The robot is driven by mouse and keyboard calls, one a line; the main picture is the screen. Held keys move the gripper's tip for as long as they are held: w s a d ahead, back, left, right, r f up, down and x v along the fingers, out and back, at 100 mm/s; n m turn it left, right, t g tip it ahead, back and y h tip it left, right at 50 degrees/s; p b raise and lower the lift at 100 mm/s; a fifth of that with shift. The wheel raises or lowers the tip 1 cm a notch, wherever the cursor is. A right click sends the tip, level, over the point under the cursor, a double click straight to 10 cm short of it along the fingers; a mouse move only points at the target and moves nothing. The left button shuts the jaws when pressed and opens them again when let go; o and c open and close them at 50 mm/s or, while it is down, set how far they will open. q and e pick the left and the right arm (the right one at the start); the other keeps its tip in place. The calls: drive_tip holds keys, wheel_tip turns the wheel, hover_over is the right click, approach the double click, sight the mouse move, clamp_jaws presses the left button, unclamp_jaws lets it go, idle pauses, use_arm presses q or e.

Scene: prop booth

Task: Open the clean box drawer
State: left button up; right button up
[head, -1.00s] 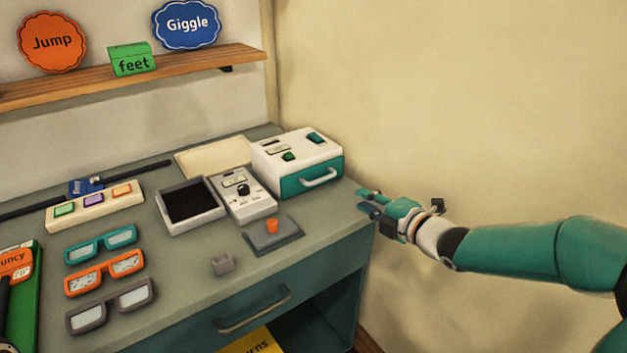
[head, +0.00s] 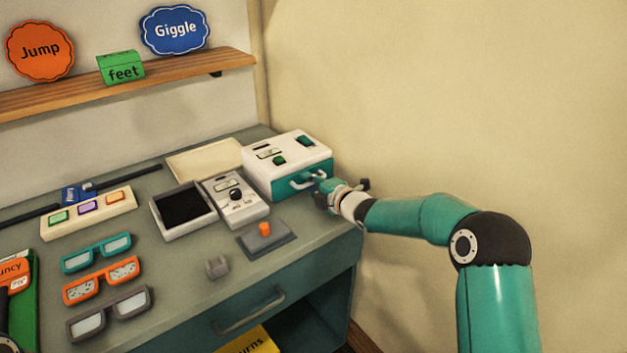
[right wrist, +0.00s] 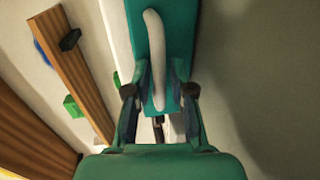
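The clean box (head: 287,153), white with a teal drawer front (head: 285,187), stands at the back right of the counter. Its pale bar handle (head: 307,181) is on the drawer front, and the drawer looks shut. My right gripper (head: 320,190) is at the right part of the handle. In the right wrist view, my right gripper (right wrist: 158,92) has its fingers apart, one on each side of the handle (right wrist: 155,55). I cannot tell whether they touch it.
Left of the box are a grey device with a black knob (head: 235,199) and a dark tray (head: 184,211). A grey plate with an orange button (head: 265,239) lies in front. Several glasses (head: 100,280) lie further left. Wall is close on the right.

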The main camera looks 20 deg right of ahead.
drive_tip(key=shift+w, duration=0.1)
clamp_jaws()
idle(0.3)
